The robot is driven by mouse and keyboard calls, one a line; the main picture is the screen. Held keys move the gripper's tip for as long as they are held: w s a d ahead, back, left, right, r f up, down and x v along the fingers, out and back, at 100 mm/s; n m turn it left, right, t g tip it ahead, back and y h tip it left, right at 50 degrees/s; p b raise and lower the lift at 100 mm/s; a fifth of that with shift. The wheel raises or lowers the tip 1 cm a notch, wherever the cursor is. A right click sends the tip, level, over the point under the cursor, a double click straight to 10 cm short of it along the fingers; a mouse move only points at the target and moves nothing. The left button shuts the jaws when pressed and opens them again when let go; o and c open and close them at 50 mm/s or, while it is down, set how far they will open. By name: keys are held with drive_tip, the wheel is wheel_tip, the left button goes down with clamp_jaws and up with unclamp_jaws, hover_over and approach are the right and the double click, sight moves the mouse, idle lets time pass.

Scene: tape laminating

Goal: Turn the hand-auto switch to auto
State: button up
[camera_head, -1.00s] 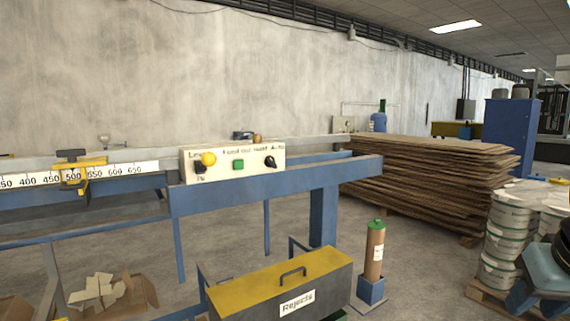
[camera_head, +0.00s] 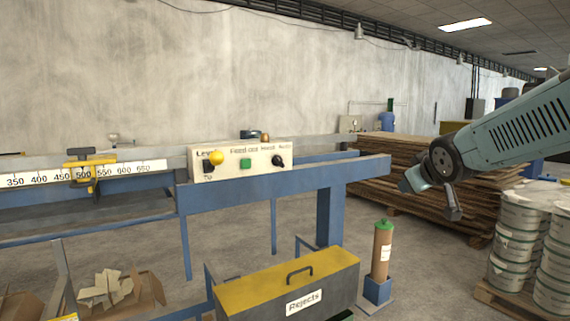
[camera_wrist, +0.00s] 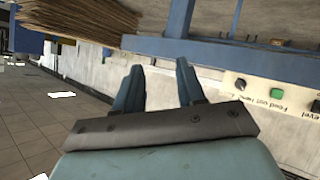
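The hand-auto switch (camera_head: 278,161) is a black knob at the right end of the cream control panel (camera_head: 225,168), with lettering above it. Its exact pointing is too small to tell. In the wrist view the panel appears upside down at the right, and the switch (camera_wrist: 240,84) is its leftmost control. My gripper (camera_wrist: 160,68) is open, with two blue-grey fingers apart and nothing between them. It is clear of the panel, which lies to the right of the fingers in that view. In the head view my arm reaches in from the right, well right of the switch.
A green button (camera_head: 246,163) and a yellow-knobbed lever (camera_head: 216,158) share the panel. The blue frame beam (camera_head: 300,174) runs just below it. A Rejects box (camera_head: 290,285), a cardboard tube (camera_head: 382,250) and a board stack (camera_head: 400,205) stand nearby. Air before the panel is free.

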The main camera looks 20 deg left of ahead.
drive_tip(key=w+a+n+t+y, duration=0.1)
drive_tip(key=w+a+n+y, duration=0.25)
drive_tip(key=a, duration=0.45)
drive_tip(key=w+a+n+y, duration=0.2)
drive_tip(key=w+a, duration=0.3)
drive_tip(key=a, duration=0.2)
drive_tip(key=n+g+y, duration=0.1)
drive_tip(key=n+y, duration=0.3)
drive_tip(key=y, duration=0.1)
approach(280, 161)
drive_tip(key=shift+y, duration=0.25)
drive_tip(key=x, duration=0.8)
drive_tip(key=shift+w+f, duration=0.15)
drive_tip(key=shift+w, duration=0.05)
clamp_jaws()
